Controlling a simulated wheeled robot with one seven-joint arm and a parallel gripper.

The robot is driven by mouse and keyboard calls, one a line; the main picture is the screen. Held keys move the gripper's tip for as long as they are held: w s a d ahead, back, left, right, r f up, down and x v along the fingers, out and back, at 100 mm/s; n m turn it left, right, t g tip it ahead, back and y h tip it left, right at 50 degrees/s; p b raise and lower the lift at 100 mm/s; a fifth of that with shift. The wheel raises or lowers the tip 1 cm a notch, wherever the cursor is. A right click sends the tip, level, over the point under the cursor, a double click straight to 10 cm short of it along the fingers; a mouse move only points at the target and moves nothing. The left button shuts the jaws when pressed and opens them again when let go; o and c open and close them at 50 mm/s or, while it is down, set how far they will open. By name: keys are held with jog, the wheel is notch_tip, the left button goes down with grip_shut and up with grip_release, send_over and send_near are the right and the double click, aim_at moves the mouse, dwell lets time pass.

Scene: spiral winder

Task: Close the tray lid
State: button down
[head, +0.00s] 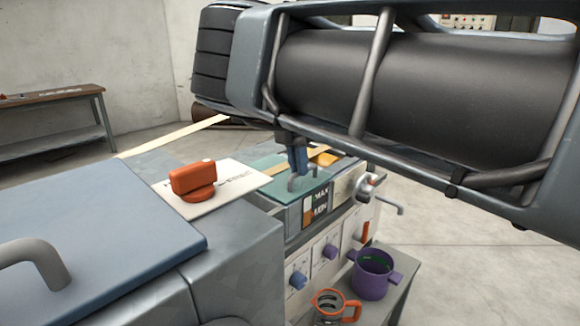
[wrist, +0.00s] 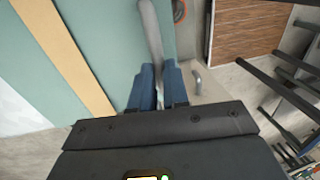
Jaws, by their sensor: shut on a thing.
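The tray lid (head: 262,193) is a teal panel on top of the grey tray (head: 292,217), which has a MAX/MIN window on its front. A grey bar handle (head: 291,184) stands on the lid near its front edge. My gripper (head: 299,170) has blue fingers and is shut on this handle from above. In the wrist view the handle (wrist: 151,30) runs between the fingertips of my gripper (wrist: 157,70), with the teal lid (wrist: 108,40) beside it. My arm hides part of the tray's far side, and I cannot tell the lid's exact tilt.
An orange knob (head: 194,181) sits on a pale plate left of the tray. A large blue-grey cover (head: 90,235) is at front left. A purple pot (head: 371,274) and an orange-rimmed jug (head: 334,306) stand on a low table below right. Valve handles (head: 370,187) jut out at right.

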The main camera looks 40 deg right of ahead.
jog(key=shift+d+r, duration=0.1)
jog(key=shift+d, duration=0.1)
jog(key=c, duration=1.1)
grip_release()
jog(key=r, duration=0.2)
jog(key=w+r, duration=0.1)
jog(key=r, duration=0.4)
jog(key=shift+w+r, duration=0.25)
jog(key=shift+w, duration=0.05)
